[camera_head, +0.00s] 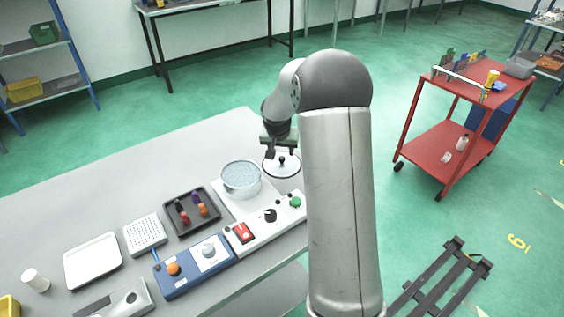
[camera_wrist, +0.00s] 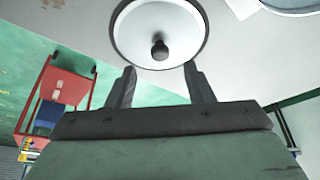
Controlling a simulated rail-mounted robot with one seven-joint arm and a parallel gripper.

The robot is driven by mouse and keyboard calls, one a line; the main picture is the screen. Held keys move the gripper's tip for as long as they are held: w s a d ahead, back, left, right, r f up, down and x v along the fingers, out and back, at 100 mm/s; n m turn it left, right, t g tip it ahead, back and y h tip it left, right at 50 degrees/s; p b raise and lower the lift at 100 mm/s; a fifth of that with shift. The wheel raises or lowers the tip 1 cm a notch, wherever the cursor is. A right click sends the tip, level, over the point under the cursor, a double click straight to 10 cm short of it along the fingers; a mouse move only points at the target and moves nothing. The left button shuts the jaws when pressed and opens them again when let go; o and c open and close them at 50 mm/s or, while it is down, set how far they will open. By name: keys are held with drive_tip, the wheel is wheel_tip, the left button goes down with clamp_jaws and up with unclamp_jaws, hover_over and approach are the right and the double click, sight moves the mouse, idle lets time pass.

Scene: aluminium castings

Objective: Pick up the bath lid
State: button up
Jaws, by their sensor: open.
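The bath lid (camera_head: 274,167) is a round white disc with a black knob, lying at the right end of the grey bench. In the wrist view the lid (camera_wrist: 143,33) shows a dark rim, and its black knob stands ahead of my fingertips. My gripper (camera_wrist: 158,75) is open and empty, with its two fingers apart on either side of the knob's line. In the head view my gripper (camera_head: 280,149) is just above the lid, partly covering its far side. The bath (camera_head: 241,192), a round vessel of clear liquid, stands left of the lid on a white base.
A white control panel (camera_head: 262,223) with a red switch and knobs lies in front of the bath. A black tray (camera_head: 179,227) with small coloured items and a blue box (camera_head: 190,276) are further left. A red cart (camera_head: 440,148) stands on the floor at right.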

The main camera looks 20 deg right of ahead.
sight(282, 157)
drive_tip(key=x, duration=0.4)
drive_tip(key=shift+s+a+f+p, duration=0.1)
drive_tip(key=shift+s+a+p, duration=0.05)
drive_tip(key=shift+p, duration=0.25)
clamp_jaws()
